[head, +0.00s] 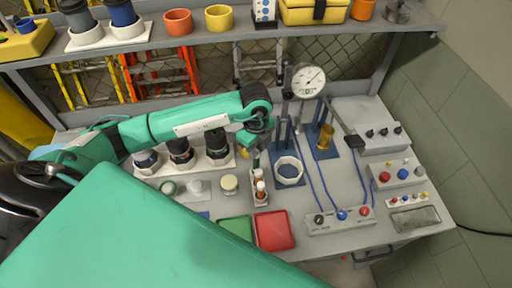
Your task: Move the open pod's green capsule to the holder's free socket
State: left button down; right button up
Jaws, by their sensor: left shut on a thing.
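My left gripper (256,148) is at the middle of the bench, at the end of the teal arm. It is shut on a slim greenish thing (256,158), which looks like the green capsule; the fingers partly hide it. Just below it stands a small white holder (261,201) with orange-and-white capsules; its free socket is hard to make out. Several dark-topped pods stand in a white rack (186,164) left of the gripper. Which pod is open is too small to tell. My right gripper is not in view.
A white cup (289,171) and a gold cylinder (326,138) stand on blue stands to the right, below a round gauge (308,80). A red tray (274,230) and a green tray (236,228) lie in front. A control box (341,217) with cables is at right.

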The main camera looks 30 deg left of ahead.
pick_arm(q)
jog(key=shift+f, duration=0.15)
jog(key=shift+f+b, duration=0.75)
jog(key=shift+f, duration=0.2)
jog(key=shift+f+b, duration=0.85)
jog(key=shift+f, duration=0.05)
jog(key=c, duration=1.2)
grip_release()
jog(key=shift+o, duration=0.2)
